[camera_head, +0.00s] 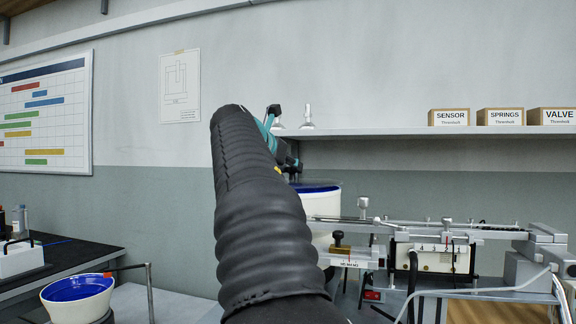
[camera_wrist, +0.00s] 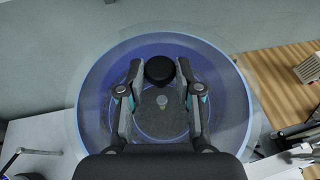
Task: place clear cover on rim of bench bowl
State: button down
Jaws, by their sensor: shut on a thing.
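The clear cover (camera_wrist: 215,72) shows in the wrist view as a faint round sheet with a black knob (camera_wrist: 160,70) on top. My gripper (camera_wrist: 160,74) is shut on the knob, one finger on each side. Under the cover is the large bowl (camera_wrist: 88,105), blue inside. The cover's faint edge reaches a little past the bowl's edge. I cannot tell whether the cover touches the rim. In the head view the white-walled bowl (camera_head: 322,205) is partly hidden behind my arm, and the gripper is mostly hidden.
A smaller blue-lined bowl (camera_head: 78,292) stands at the lower left, near a thin bent rod (camera_head: 149,290). A metal rail device (camera_head: 440,250) stands right of the large bowl. A shelf (camera_head: 440,132) with labelled boxes (camera_head: 500,117) runs behind.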

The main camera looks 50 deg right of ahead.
jog(key=shift+f, duration=0.3)
jog(key=c, duration=0.8)
grip_release()
jog(key=shift+r, duration=0.55)
jog(key=v, duration=1.2)
